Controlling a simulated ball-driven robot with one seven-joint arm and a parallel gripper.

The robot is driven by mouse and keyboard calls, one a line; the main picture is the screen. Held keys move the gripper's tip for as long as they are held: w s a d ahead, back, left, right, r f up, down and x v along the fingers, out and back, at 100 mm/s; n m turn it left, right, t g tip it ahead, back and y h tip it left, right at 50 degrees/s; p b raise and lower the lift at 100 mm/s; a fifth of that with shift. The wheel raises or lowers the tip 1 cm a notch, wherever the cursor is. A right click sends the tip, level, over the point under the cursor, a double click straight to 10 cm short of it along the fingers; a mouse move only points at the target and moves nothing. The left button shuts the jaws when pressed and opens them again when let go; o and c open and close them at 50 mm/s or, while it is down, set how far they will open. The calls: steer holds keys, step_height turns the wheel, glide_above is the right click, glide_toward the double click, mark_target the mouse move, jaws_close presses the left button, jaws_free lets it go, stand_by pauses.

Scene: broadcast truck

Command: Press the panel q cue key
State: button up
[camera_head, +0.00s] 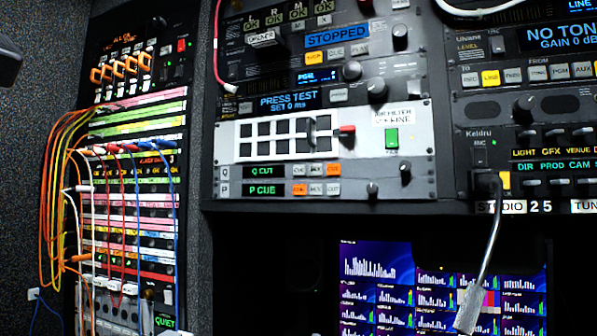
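The panel Q row shows a green-lettered display reading Q CUT (264,171) in the camera_head view. To its right is a small pale key, the Q cue key (299,171), unlit, with a second pale key beside it. The third key in that row, the Q cut key (333,170), is lit orange. Just below, the P row display (265,189) reads P CUE, and its first key (299,189) is lit orange. My gripper cannot be seen in this view.
A white panel (355,148) with dark square windows and a red-tipped lever (346,129) lies just above the rows. A bent gooseneck (493,235) hangs at right before the screens (440,290). Coloured patch cables (60,190) loop out at left. A dark shape (8,62) enters at the upper left edge.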

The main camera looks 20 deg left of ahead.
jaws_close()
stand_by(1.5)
